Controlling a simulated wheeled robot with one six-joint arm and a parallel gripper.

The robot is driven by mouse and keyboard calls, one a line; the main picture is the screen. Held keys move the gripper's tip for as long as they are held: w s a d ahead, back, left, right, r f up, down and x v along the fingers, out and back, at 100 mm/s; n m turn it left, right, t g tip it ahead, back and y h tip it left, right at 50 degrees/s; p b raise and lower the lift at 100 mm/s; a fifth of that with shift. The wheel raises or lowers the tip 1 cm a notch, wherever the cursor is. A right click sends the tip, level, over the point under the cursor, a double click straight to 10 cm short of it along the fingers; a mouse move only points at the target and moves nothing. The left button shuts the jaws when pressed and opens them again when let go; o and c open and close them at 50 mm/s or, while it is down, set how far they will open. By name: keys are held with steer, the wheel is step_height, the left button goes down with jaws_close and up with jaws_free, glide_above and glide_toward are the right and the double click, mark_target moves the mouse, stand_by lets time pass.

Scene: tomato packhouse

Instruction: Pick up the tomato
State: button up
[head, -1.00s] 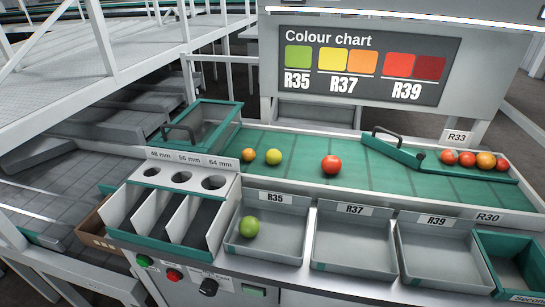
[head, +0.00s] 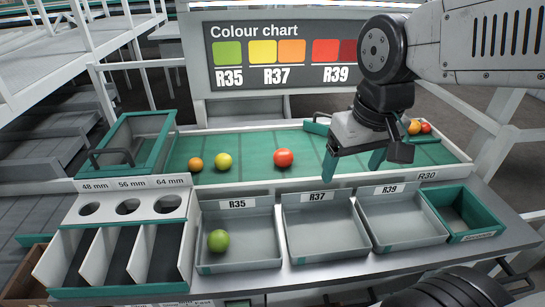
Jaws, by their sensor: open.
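A red tomato (head: 284,158) lies on the green sorting belt (head: 253,145), near its middle. A yellow tomato (head: 224,161) and a smaller orange tomato (head: 195,164) lie to its left. A green tomato (head: 218,240) sits in the R35 tray (head: 240,258). More tomatoes (head: 414,127) show at the belt's right end, partly hidden by my arm. My gripper (head: 352,168) is open and empty, with green fingers, above the belt's front edge to the right of the red tomato and apart from it.
The R37 tray (head: 325,246) and R39 tray (head: 408,232) look empty. A green bin (head: 462,210) stands at the right end. The sizing board with three holes (head: 128,207) is at left. A colour chart (head: 285,52) stands behind the belt.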

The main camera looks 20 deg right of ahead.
steer(key=w+a+f+t, duration=0.1)
steer(key=w+f, duration=0.2)
steer(key=w, duration=0.8)
steer(key=t, duration=0.1)
glide_toward(286, 154)
step_height(286, 154, down, 3)
steer(key=x, duration=0.3)
steer(key=w+x, duration=0.1)
steer(key=x, duration=0.3)
steer(key=shift+r, duration=0.15)
steer(key=shift+w+a+f, duration=0.1)
steer(key=shift+w+f, duration=0.15)
steer(key=shift+f, duration=0.25)
steer(key=shift+t, duration=0.3)
steer(key=c, duration=0.8)
